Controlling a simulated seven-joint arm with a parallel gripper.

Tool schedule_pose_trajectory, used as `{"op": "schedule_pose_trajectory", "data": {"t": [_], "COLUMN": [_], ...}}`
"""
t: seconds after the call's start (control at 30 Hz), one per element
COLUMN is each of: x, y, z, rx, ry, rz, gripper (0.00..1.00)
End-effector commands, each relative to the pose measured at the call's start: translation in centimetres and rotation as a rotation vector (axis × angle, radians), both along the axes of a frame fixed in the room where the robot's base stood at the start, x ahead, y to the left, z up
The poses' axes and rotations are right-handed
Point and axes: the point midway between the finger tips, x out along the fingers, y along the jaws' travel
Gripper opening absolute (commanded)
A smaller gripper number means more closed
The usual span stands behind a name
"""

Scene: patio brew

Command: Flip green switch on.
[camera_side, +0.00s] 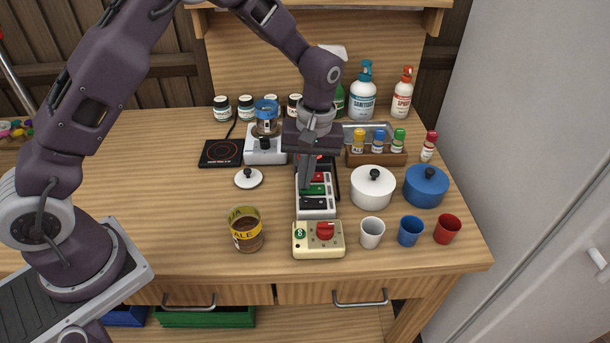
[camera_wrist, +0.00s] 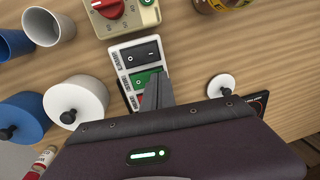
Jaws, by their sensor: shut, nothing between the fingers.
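A white switch box (camera_side: 318,212) stands in the middle of the table, with a red, a green and a black rocker in a row. The green switch (camera_side: 317,190) is the middle one; it also shows in the wrist view (camera_wrist: 138,82), partly covered by my fingers. My gripper (camera_side: 306,186) is shut and empty, pointing down with its fingertips at the green switch. In the wrist view the fingertips (camera_wrist: 158,76) overlap the switch's edge; I cannot tell whether they touch it. The black switch (camera_wrist: 140,53) is clear of my fingers. Which way the green rocker is tipped is unclear.
A cream box with a red knob (camera_side: 319,239) sits in front of the switch box. A white pot (camera_side: 373,187) and blue pot (camera_side: 426,186) stand to the right, several cups in front of them. An ale can (camera_side: 246,229) and a white lid (camera_side: 249,178) are left.

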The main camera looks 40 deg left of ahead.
Motion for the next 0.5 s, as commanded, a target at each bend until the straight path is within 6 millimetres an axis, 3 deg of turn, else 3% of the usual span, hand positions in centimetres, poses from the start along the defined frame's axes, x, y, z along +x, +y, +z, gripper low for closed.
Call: {"op": "schedule_pose_trajectory", "data": {"t": [0.5], "x": [0.02], "y": [0.02], "z": [-0.37], "rx": [0.001], "ry": [-0.001], "rz": [0.0], "gripper": [0.0]}}
